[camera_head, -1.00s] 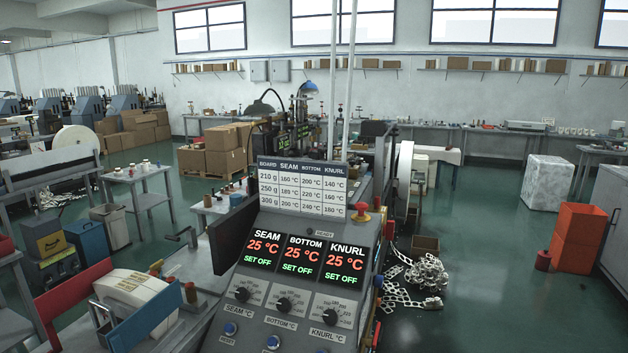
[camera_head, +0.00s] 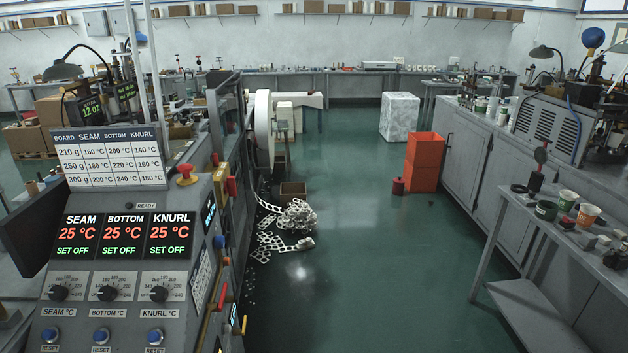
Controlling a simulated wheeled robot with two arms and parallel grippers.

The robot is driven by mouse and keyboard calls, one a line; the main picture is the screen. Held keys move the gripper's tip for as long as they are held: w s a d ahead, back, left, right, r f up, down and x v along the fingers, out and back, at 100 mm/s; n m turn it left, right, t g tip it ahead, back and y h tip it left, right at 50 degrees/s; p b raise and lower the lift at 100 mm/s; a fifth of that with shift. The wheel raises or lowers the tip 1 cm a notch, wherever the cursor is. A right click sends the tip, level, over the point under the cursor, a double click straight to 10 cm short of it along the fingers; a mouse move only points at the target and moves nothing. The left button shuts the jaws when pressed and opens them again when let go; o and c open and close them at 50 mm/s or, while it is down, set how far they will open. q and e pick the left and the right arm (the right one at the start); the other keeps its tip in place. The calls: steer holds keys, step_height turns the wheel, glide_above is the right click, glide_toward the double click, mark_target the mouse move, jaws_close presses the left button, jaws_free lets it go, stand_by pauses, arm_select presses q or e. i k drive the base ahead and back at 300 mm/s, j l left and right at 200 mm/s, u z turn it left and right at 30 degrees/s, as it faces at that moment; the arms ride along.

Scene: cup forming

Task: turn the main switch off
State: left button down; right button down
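The machine's control panel (camera_head: 112,240) stands at the left. Its three displays read 25 °C and SET OFF, with knobs and blue reset buttons below. A red mushroom button (camera_head: 186,173) on a yellow base is at the panel's upper right corner. A yellow box (camera_head: 221,184) with a red part (camera_head: 232,186) beside it is on the machine's right side; I cannot tell whether this is the main switch. The machine's right side face is seen at a steep angle, so its fittings are hard to make out. Neither of my grippers is in view.
Green floor (camera_head: 365,270) is open to the right of the machine. White scrap strips (camera_head: 288,225) lie beside it. A bench with cups (camera_head: 560,225) lines the right.

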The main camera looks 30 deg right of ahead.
mark_target(230, 186)
steer(key=l+z, duration=0.3)
steer(key=i+l+z, duration=0.1)
steer(key=i+l, duration=0.2)
steer(key=i, duration=0.25)
steer(key=i+l+z, duration=0.1)
steer(key=i, duration=0.45)
steer(key=i+l, duration=0.3)
steer(key=i, duration=0.25)
steer(key=i+l+z, duration=0.15)
steer(key=i, duration=0.4)
